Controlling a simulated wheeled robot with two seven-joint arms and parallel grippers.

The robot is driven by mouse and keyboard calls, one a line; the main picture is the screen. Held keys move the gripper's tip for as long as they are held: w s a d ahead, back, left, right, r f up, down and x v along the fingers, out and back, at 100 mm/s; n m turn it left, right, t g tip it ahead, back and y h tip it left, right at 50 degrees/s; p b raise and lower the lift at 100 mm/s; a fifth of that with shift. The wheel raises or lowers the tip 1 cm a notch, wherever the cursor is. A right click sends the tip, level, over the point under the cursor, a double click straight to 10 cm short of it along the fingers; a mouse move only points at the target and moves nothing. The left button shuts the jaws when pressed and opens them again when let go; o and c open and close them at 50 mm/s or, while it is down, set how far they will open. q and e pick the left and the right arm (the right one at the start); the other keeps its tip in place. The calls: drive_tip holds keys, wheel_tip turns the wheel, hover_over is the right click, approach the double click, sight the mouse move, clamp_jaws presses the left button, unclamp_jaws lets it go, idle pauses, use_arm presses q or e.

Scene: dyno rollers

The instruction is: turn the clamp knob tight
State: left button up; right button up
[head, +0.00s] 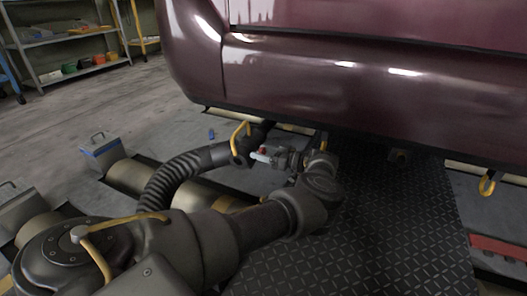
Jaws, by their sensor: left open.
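The red clamp knob (263,151) is small in the head view, beside the end of a black ribbed hose (185,165) under the car's rear bumper. A yellow handle (236,138) curves up at the hose end. My left gripper (268,157) reaches in from the right of the knob and points left at it. Its jaws are open, with the fingertips at or very near the knob. I cannot tell whether they touch it or straddle it. Parts of the hose end and clamp are hidden by the gripper and shadow. My right gripper is not in view.
The dark red car body (380,80) hangs low over the gripper. Metal rollers (140,176) lie in the floor at left, near a grey box with a blue stripe (102,152). A yellow hook (487,184) hangs at right. Shelves (65,45) stand far back left.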

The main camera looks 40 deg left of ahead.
use_arm(q)
drive_tip(key=shift+c, duration=0.2)
drive_tip(key=c, duration=0.9)
drive_tip(key=shift+r+m+p, duration=0.1)
drive_tip(key=shift+m+p, duration=0.2)
drive_tip(key=shift+p, duration=0.05)
drive_tip(key=shift+c, duration=0.2)
drive_tip(key=shift+m, duration=0.4)
drive_tip(key=o, duration=1)
